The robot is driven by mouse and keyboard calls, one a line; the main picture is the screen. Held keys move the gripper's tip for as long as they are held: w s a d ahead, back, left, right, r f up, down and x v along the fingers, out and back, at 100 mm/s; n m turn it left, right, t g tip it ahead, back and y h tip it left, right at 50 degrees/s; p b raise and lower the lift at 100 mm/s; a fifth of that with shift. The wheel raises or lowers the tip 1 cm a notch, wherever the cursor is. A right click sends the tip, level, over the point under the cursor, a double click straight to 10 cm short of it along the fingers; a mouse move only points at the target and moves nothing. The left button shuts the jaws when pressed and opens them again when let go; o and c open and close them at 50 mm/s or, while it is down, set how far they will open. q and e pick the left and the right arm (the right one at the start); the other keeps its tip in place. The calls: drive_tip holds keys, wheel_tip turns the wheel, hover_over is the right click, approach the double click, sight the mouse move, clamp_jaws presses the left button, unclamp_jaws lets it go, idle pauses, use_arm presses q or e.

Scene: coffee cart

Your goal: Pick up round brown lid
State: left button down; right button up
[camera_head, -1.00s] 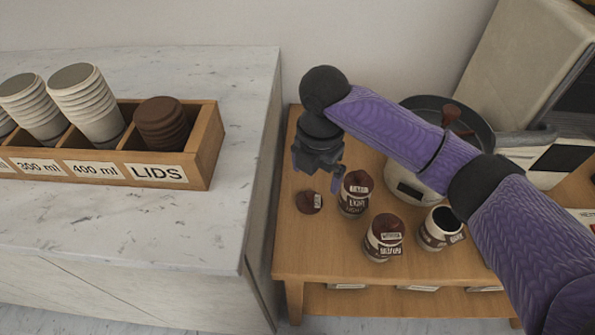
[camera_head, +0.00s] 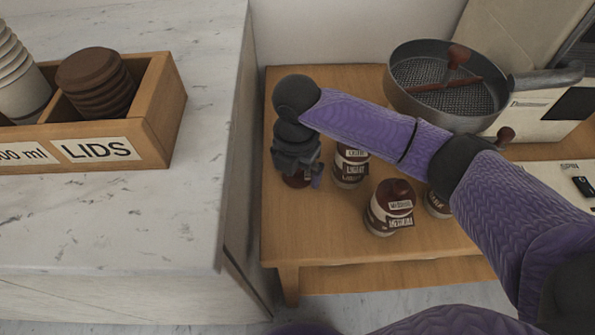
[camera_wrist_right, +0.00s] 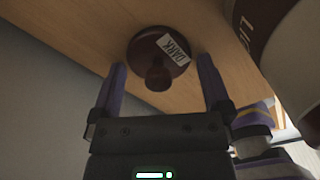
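The round brown lid (camera_wrist_right: 146,50) with a "DARK" label and a knob lies on the wooden table, close ahead of my right gripper. In the head view only part of the lid (camera_head: 297,181) shows beneath the gripper. My right gripper (camera_wrist_right: 161,83) is open, with its two fingers apart on either side of the lid's knob. It also shows in the head view (camera_head: 303,178), pointing down at the table's left part. Nothing is held between the fingers. My left gripper is not in view.
A labelled jar (camera_head: 350,168) stands just right of the gripper, with a lidded jar (camera_head: 390,207) and a partly hidden jar (camera_head: 437,204) further right. A grey pan (camera_head: 400,95) is behind. The marble counter (camera_head: 150,215) with the lids box (camera_head: 160,110) is left.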

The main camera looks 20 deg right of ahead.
drive_tip(key=c, duration=0.9)
